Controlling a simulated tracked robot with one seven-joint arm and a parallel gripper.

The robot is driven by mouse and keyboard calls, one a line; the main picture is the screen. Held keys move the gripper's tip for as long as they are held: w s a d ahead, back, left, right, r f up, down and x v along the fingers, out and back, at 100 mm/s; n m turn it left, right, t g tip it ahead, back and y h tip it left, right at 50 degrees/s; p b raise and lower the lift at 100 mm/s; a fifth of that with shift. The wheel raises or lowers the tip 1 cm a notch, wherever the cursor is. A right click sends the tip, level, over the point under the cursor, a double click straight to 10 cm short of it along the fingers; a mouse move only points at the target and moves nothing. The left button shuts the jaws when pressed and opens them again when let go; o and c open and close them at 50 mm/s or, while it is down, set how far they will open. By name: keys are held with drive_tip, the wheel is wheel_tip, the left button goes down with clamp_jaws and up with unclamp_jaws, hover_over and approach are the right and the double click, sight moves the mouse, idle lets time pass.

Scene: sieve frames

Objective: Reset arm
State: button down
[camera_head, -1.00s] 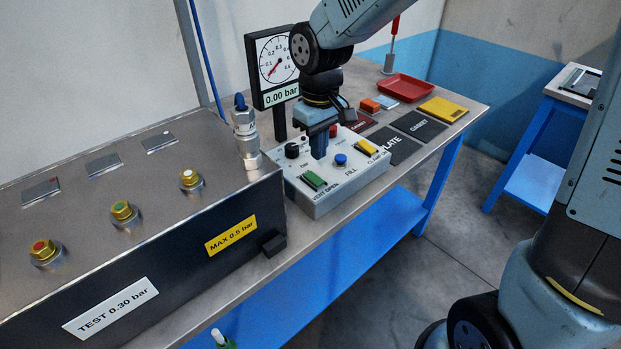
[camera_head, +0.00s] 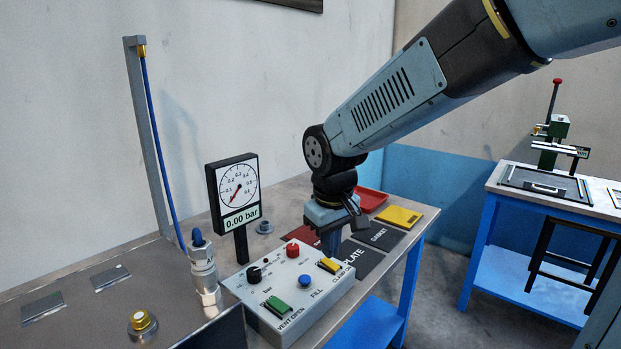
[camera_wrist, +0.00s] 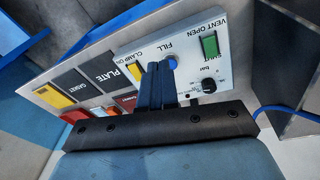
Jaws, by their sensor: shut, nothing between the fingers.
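My gripper (camera_head: 331,244) is shut and empty. In the head view it points down behind the back right of the white control box (camera_head: 289,296), close to the PLATE mat (camera_head: 357,258). The box carries a green VENT OPEN switch (camera_head: 278,307), a blue FILL button (camera_head: 305,281), a red button (camera_head: 292,250), a black knob (camera_head: 254,275) and a yellow clamp switch (camera_head: 329,265). In the wrist view the closed fingers (camera_wrist: 157,84) overlap the box panel near the blue button (camera_wrist: 172,62). I cannot tell the gap between the fingers and the box.
A gauge (camera_head: 235,196) reading 0.00 bar stands behind the box. A metal fitting with a blue hose (camera_head: 203,270) stands left of it. A red tray (camera_head: 371,199) and a yellow pad (camera_head: 398,216) lie at the bench's far end. A blue bench (camera_head: 512,259) with a press stands right.

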drive_tip(key=s+d+r+m+t, duration=0.2)
drive_tip(key=s+d+r+m, duration=0.1)
drive_tip(key=d, duration=0.7)
drive_tip(key=s+d+r+m+t, duration=0.2)
drive_tip(key=s+d+r+m, duration=0.2)
drive_tip(key=s+d, duration=0.4)
drive_tip(key=shift+s+d+r, duration=0.15)
drive_tip(key=shift+d+r, duration=0.65)
drive_tip(key=shift+d, duration=0.1)
